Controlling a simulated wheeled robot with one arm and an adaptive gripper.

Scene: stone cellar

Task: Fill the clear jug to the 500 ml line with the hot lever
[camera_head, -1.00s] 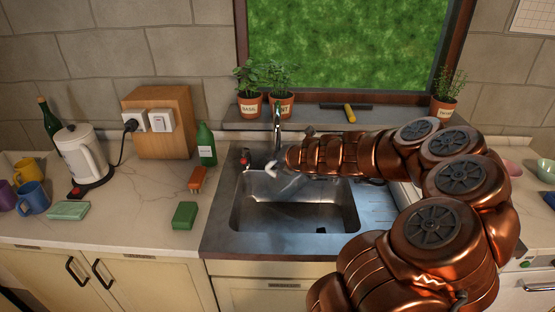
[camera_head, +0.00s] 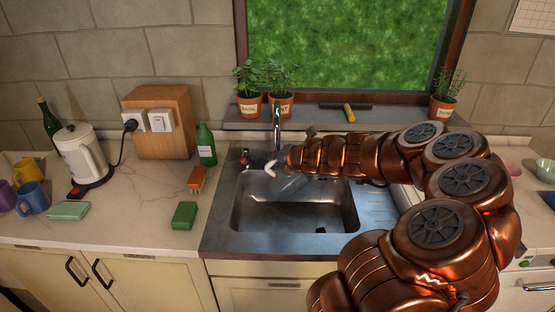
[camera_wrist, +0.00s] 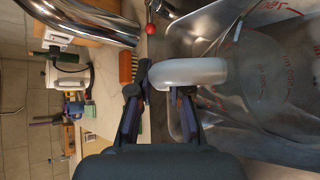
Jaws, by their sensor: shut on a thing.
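My gripper (camera_wrist: 160,92) is shut on the white handle (camera_wrist: 187,73) of the clear jug (camera_wrist: 268,75), seen in the wrist view. The jug is see-through with red markings, partly cut off by the frame; I cannot read its level. In the head view the white handle (camera_head: 285,172) shows over the sink's back left, with my arm hiding the fingers. The lever with a red knob (camera_head: 245,153) stands left of the chrome tap (camera_head: 277,125). The red knob also shows in the wrist view (camera_wrist: 151,29), apart from my fingers. I cannot tell if water runs.
The steel sink (camera_head: 232,218) lies under the jug. A green bottle (camera_head: 206,146), an orange brush (camera_head: 197,180) and a green sponge (camera_head: 184,215) stand or lie left of it. A kettle (camera_head: 80,155) and mugs are farther left. Potted herbs line the sill.

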